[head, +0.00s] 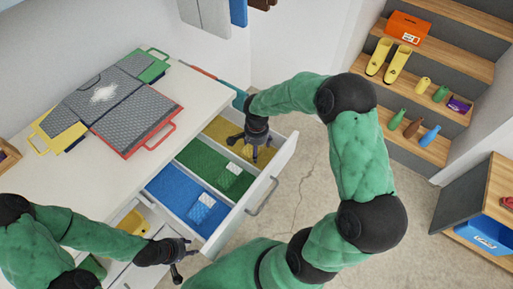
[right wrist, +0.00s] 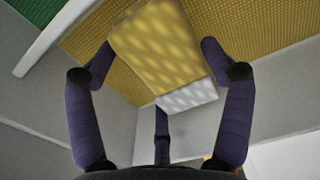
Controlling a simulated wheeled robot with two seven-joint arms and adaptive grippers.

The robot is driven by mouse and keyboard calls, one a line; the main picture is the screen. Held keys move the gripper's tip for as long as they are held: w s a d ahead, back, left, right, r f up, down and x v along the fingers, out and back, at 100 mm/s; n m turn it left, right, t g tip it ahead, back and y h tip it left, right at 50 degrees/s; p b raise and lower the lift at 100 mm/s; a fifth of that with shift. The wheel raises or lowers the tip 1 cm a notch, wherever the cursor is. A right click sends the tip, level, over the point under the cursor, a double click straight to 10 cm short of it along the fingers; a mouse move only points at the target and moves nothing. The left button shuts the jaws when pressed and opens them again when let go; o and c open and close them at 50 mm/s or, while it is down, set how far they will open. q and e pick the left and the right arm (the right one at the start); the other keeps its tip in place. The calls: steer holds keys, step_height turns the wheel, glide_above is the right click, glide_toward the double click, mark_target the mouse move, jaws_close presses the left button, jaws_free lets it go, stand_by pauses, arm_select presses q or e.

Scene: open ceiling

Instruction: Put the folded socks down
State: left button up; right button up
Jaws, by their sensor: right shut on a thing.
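The folded socks (right wrist: 160,45), a yellow bundle with a white part, sit between the fingers of my right gripper (right wrist: 160,70) in the right wrist view. The gripper is shut on them over the yellow-lined compartment (right wrist: 265,35). In the head view my right gripper (head: 254,150) is low at the yellow compartment (head: 224,131) of the open drawer (head: 258,207), and hides the socks there. I cannot tell whether they touch the lining. My left gripper (head: 181,257) has its fingers apart and looks empty, near the drawer's front left.
A blue-and-white bundle (head: 202,208) lies in the blue compartment, a green-and-white one (head: 232,176) in the green. Divider walls separate the compartments. Folded grey boards (head: 104,96) lie on the white countertop (head: 200,88). Steps (head: 425,105) with shoes and bottles stand at right.

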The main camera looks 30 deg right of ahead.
steer(key=shift+f, duration=0.15)
steer(key=o, duration=1)
steer(key=shift+o, duration=0.2)
step_height(320, 180, up, 12)
steer(key=p, duration=0.3)
steer(key=shift+p, duration=0.35)
